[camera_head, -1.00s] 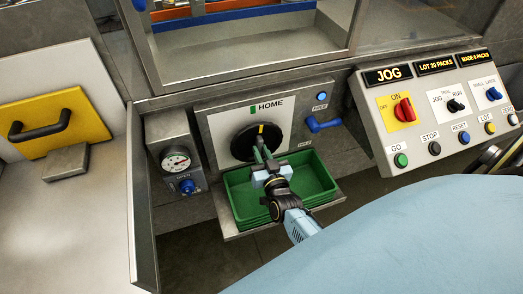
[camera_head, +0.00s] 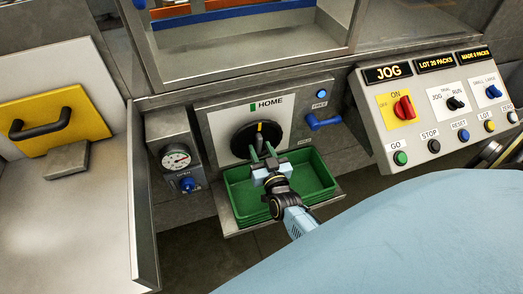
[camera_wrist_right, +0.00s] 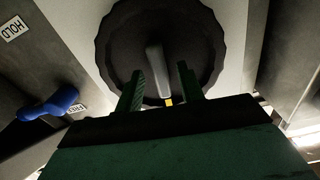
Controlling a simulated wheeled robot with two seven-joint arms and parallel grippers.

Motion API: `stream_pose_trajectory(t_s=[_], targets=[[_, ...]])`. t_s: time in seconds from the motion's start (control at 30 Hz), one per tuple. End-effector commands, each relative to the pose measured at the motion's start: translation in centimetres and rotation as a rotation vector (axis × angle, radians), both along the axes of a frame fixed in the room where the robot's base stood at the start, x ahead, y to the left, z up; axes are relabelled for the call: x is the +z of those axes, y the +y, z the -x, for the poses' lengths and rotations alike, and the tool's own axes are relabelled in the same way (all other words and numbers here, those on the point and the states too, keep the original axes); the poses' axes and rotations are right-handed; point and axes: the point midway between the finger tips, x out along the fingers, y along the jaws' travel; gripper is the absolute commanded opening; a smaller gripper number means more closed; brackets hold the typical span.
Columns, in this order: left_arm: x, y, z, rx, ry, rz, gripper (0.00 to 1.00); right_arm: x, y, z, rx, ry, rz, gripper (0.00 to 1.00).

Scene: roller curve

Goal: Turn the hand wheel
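The hand wheel (camera_head: 243,140) is a dark ribbed disc on a white plate below the HOME label. Its yellow mark (camera_head: 260,127) is at the top, near the green mark beside HOME. In the right wrist view the wheel (camera_wrist_right: 205,45) fills the top, with a grey grip bar (camera_wrist_right: 154,65) across its face. My right gripper (camera_head: 265,152) is open in front of the wheel's lower right. In the wrist view its green fingers (camera_wrist_right: 161,84) show on either side of the bar, with gaps; I cannot tell the depth. My left gripper is not in view.
A green tray (camera_head: 235,185) sits below the wheel, under my right gripper. A blue lever (camera_head: 325,122) is to the wheel's right, a gauge (camera_head: 175,158) to its left. The control panel (camera_head: 430,140) is at the right, a yellow panel with a handle (camera_head: 75,115) at the left.

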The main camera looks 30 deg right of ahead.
Motion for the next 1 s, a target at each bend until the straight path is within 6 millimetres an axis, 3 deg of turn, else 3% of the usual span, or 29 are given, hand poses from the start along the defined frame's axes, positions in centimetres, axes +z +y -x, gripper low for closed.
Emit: stream_pose_trajectory(t_s=[0.17, 0.27, 0.7, 1.0], targets=[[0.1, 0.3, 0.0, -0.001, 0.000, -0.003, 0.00, 0.0, 0.1, 0.6, 0.000, 0.000, 0.000, 0.38], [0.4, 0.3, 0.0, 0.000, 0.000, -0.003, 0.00, 0.0, 0.5, 1.9, 0.000, 0.003, -0.001, 0.38], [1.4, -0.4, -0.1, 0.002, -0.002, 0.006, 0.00, 0.0, 2.6, 10.9, 0.000, 0.002, 0.000, 0.38], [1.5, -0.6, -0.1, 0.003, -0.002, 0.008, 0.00, 0.0, 3.2, 13.0, 0.000, 0.000, 0.000, 0.38]])
